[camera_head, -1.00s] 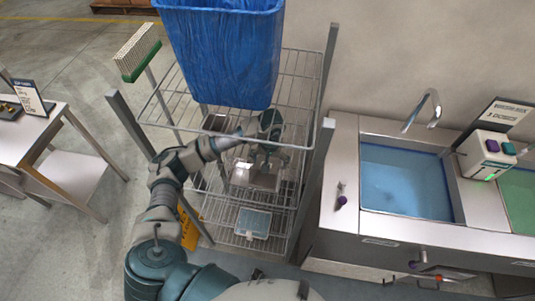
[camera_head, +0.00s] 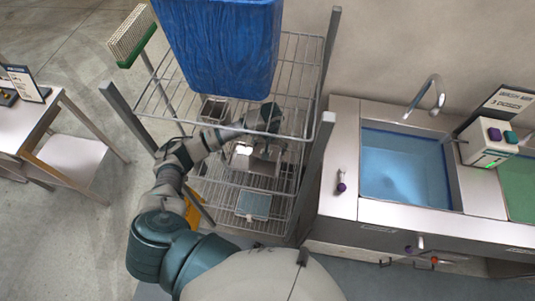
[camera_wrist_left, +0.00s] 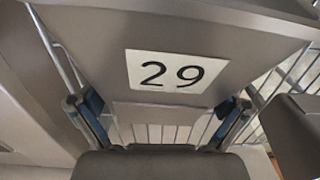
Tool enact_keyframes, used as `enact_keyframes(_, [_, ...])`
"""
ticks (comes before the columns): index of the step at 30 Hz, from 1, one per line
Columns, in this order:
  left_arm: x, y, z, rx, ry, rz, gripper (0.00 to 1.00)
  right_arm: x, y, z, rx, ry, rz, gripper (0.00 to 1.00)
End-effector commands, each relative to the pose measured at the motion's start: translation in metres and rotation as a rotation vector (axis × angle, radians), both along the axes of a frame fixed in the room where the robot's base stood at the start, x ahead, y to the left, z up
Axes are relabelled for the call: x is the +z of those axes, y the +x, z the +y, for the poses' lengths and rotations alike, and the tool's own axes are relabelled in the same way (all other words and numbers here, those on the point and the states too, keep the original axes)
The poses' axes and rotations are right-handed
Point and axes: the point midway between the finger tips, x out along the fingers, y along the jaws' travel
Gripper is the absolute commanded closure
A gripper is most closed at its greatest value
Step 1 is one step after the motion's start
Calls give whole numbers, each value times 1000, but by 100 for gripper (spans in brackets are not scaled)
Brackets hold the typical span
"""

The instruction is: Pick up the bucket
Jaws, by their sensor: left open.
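A grey metal container (camera_head: 262,166) stands on a middle shelf of the wire rack, partly hidden by my left arm. A grey face with a white "29" label (camera_wrist_left: 168,72) fills much of the left wrist view; it seems to be this container. My left gripper (camera_wrist_left: 157,112) is open, its two blue-padded fingers spread on either side below the label, with nothing held. In the head view the left gripper (camera_head: 270,138) is inside the rack at the container, partly hidden by wires. I cannot tell whether it touches it. The right gripper is not visible.
The wire rack (camera_head: 302,75) has upright posts close around my left arm. A large blue bin (camera_head: 222,45) stands on its top shelf, a lidded box (camera_head: 253,205) lower down. A sink (camera_head: 405,170) is at the right, a brush (camera_head: 132,35) and table (camera_head: 60,130) at the left.

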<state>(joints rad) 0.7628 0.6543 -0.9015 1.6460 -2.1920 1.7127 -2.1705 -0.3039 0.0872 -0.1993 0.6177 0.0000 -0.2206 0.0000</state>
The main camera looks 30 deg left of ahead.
Motion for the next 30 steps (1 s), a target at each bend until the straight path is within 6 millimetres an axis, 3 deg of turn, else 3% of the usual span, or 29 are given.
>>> enact_keyframes(7, [-2, 0, 0, 0, 0, -2, 3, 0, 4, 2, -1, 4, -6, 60])
enact_keyframes(15, [-1, 0, -1, 0, 0, -2, 70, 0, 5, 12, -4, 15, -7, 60])
enact_keyframes(16, [-1, 0, -1, 0, 0, -2, 74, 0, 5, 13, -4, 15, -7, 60])
enact_keyframes(23, [0, 0, 0, 0, -1, -2, 74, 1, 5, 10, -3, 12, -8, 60])
enact_keyframes(30, [19, 1, 0, 1, 0, -5, 74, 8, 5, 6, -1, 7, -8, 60])
